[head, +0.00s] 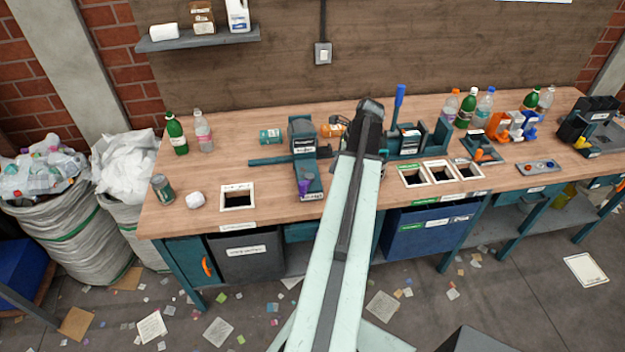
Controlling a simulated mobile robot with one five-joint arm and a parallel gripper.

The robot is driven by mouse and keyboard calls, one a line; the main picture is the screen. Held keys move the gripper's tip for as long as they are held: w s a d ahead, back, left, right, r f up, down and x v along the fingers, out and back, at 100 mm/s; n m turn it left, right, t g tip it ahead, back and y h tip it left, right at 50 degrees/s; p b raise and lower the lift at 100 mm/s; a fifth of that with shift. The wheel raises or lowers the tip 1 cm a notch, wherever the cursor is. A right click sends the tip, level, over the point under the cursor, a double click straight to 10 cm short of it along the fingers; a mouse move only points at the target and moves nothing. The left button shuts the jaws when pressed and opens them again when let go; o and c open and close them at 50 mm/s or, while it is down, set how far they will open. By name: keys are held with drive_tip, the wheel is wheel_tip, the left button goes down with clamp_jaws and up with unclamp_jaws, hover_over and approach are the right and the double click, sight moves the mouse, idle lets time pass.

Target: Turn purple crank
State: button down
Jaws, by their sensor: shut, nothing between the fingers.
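The purple crank (305,186) is on the front of a dark teal machine (302,135) on the workbench, left of my arm. It looks upright, with its lower end near the bench's front edge. My gripper (370,106) is the dark end of my arm, over the bench to the right of and beyond the crank. It is shut and empty, and apart from the crank. Its fingertips are hard to make out, and my pale arm covers the bench right of the crank.
A blue lever (399,95) stands just right of my gripper. White-framed openings (238,186) are in the bench (265,205). Bottles (176,134) stand at the back left, with more at the back right. Litter covers the floor.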

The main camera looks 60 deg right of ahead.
drive_tip(key=w+a+f+b, duration=0.3)
drive_tip(key=w+f+b, duration=0.4)
drive_tip(key=f+b, duration=0.2)
drive_tip(key=shift+f, duration=0.15)
